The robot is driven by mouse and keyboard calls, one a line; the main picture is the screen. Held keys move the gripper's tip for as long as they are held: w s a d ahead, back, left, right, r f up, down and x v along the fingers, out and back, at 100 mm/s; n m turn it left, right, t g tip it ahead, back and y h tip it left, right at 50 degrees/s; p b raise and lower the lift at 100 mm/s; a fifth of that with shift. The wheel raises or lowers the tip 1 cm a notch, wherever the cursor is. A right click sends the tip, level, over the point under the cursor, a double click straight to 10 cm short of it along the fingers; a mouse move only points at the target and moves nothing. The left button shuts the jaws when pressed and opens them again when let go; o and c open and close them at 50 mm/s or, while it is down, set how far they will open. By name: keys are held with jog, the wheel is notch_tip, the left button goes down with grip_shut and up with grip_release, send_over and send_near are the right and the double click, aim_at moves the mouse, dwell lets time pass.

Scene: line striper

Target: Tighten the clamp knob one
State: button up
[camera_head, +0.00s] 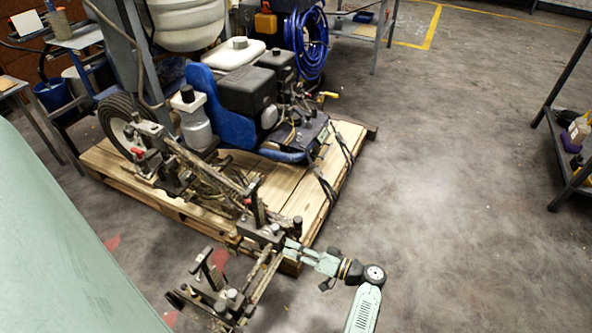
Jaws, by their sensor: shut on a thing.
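The line striper (245,95) sits on a wooden pallet (110,160). A dark metal frame with clamps (262,236) reaches from it past the pallet's front edge, with several small dark knobs on it. My pale green gripper (286,244) comes in from the right, at the clamp block near the pallet's front corner. It is shut on a small part there, which looks like the clamp knob; the fingers mostly hide it. A dark upright knob (297,221) stands just above the fingers. I cannot tell which knob is number one.
A lower bracket (228,298) with knobs sticks out over the floor at the front. A large pale green surface (60,250) fills the lower left. A metal rack (560,150) with bottles stands at the right. The concrete floor (450,150) between is clear.

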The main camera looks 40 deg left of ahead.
jog(key=shift+r+m+p, duration=0.15)
jog(key=shift+m+p, duration=2.5)
jog(key=shift+m, duration=5.25)
jog(key=o, duration=0.9)
jog(key=shift+c, duration=0.2)
jog(key=v, duration=1.2)
